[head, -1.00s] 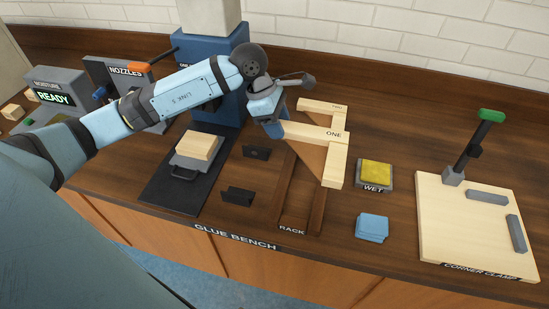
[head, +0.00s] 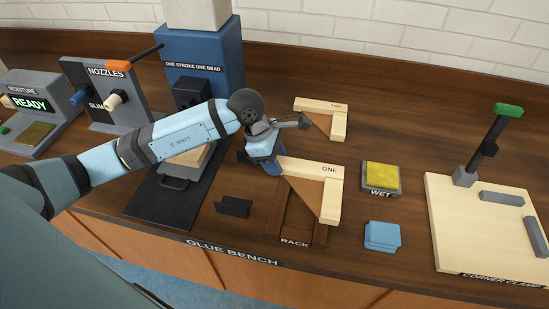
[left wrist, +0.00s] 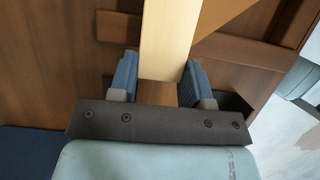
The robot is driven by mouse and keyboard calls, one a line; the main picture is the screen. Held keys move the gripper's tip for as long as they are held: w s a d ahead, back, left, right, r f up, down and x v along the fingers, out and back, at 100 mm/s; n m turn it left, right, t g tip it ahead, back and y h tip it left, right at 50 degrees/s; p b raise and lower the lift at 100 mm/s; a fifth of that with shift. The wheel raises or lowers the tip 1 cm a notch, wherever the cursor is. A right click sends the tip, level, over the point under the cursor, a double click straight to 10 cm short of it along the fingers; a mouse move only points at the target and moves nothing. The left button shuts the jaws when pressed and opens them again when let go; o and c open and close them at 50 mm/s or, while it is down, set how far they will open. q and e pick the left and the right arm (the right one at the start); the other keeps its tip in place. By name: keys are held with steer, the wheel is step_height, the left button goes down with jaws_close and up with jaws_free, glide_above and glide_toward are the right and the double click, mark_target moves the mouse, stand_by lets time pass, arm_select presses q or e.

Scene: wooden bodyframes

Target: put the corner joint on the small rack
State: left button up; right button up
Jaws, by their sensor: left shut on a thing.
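The corner joint labelled ONE (head: 329,180) is an L of two pale wooden pieces with a brown triangle in its inner corner. My left gripper (head: 272,165) is shut on the end of its long arm. The left wrist view shows the pale wood (left wrist: 168,40) between the two blue fingers (left wrist: 158,85). The small rack (head: 294,232), a dark wooden frame labelled RACK, lies on the bench beneath the joint. I cannot tell whether the joint touches it. A second joint labelled TWO (head: 334,106) lies behind. My right gripper is not in view.
Right of the rack are the WET pad (head: 380,178) and a folded blue cloth (head: 382,237). The corner clamp board (head: 455,235) stands far right. A black bracket (head: 234,207) is left of the rack. A blue machine (head: 215,60) stands behind my arm.

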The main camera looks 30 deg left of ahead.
arm_select(q)
steer(key=shift+s+d+f+b, duration=0.1)
steer(key=shift+f+b, duration=0.1)
steer(key=shift+b, duration=0.1)
steer(key=o, duration=1.1)
steer(key=shift+c, duration=0.2)
steer(key=shift+r, duration=0.15)
steer(key=shift+r+p, duration=0.25)
steer(key=shift+p, duration=0.25)
steer(key=b+v, duration=0.1)
steer(key=v, duration=1)
steer(key=shift+a+r, duration=0.3)
steer(key=shift+a, duration=0.05)
